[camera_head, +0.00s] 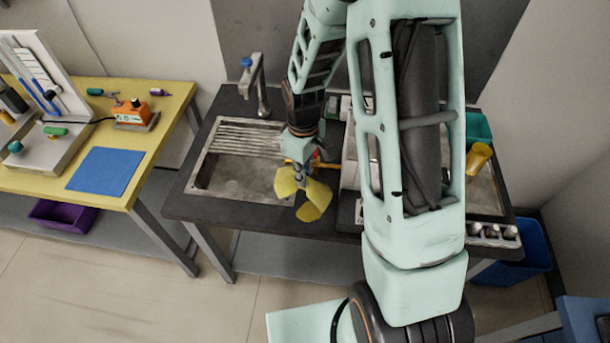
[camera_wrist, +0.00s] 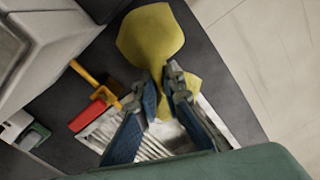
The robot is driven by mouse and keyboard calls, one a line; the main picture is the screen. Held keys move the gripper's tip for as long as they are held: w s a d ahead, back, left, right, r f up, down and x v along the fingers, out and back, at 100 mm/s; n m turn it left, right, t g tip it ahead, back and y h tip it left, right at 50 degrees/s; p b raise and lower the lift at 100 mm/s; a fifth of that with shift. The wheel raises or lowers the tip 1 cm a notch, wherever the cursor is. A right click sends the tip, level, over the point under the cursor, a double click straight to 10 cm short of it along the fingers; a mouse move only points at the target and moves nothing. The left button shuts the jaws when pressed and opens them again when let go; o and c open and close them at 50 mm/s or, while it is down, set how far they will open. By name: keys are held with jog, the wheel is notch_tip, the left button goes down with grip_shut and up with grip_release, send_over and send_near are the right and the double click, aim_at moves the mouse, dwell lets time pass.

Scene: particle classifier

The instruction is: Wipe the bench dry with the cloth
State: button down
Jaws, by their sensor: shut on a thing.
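A yellow cloth (camera_head: 312,200) hangs from my gripper (camera_head: 302,165) in the head view, over the right front part of the sink on the dark bench (camera_head: 200,203). In the wrist view my gripper (camera_wrist: 165,85) is shut on the yellow cloth (camera_wrist: 150,35), with cloth spread out on both sides of the fingertips. The bench (camera_wrist: 215,65) shows dark beside it. Whether the cloth touches the bench or sink is not clear. My arm hides much of the bench's middle and right.
The steel sink (camera_head: 232,180) has a ribbed drainer and a tap (camera_head: 257,85) behind. A red and yellow item (camera_wrist: 90,108) lies close to the gripper. Metal pieces (camera_head: 495,233) line the bench's right front edge. A yellow table (camera_head: 150,95) stands at left.

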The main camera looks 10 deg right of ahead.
jog(key=b, duration=0.7)
send_over(304, 205)
notch_tip(304, 205, down, 9)
jog(key=shift+f, duration=0.1)
jog(key=c, duration=1.2)
grip_release()
jog(key=shift+o, duration=0.2)
jog(key=shift+f+b, duration=1.1)
jog(key=shift+f, duration=0.05)
jog(key=shift+r, duration=0.15)
jog(key=shift+c, duration=1.2)
jog(key=shift+s, duration=0.1)
grip_shut()
